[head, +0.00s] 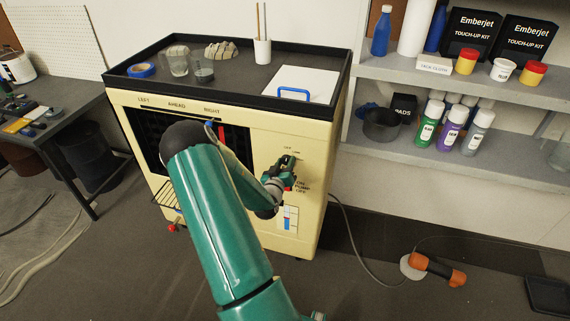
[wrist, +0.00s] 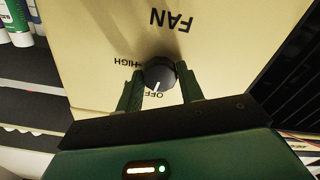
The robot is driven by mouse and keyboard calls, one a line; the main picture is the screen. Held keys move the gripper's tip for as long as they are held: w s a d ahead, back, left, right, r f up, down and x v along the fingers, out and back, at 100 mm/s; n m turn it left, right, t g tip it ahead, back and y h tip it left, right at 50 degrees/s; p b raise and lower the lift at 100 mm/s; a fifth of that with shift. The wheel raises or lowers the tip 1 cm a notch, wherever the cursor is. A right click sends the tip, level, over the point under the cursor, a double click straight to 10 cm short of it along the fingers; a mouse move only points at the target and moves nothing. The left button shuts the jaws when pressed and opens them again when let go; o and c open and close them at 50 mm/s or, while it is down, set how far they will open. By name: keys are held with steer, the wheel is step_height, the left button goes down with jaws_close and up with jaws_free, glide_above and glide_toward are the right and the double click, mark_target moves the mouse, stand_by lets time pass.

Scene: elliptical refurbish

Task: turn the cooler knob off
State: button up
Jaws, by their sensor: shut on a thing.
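The cream cooler (head: 264,130) stands upright in the middle of the head view. In the wrist view its front panel (wrist: 95,35) fills the upper middle, with the FAN, HIGH and OFF labels upside down. The round black knob (wrist: 159,73) sits on this panel. Its white pointer line points down in the picture, toward the OFF label. My gripper (wrist: 160,79) has one finger on each side of the knob and is shut on it. In the head view my gripper (head: 288,166) is at the upper right of the cooler's front and largely hides the knob.
A shelf (head: 450,72) with bottles and boxes stands close on the right, and a workbench (head: 75,98) on the left. A cable and an orange tool (head: 437,269) lie on the floor at right.

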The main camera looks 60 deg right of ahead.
steer(key=shift+n, duration=0.8)
steer(key=o, duration=1)
steer(key=a, duration=0.4)
steer(key=s+a, duration=0.1)
steer(key=a, duration=0.4)
steer(key=s+a, duration=0.1)
steer(key=a, duration=0.3)
steer(key=shift+s+a, duration=0.1)
steer(key=shift+a, duration=0.25)
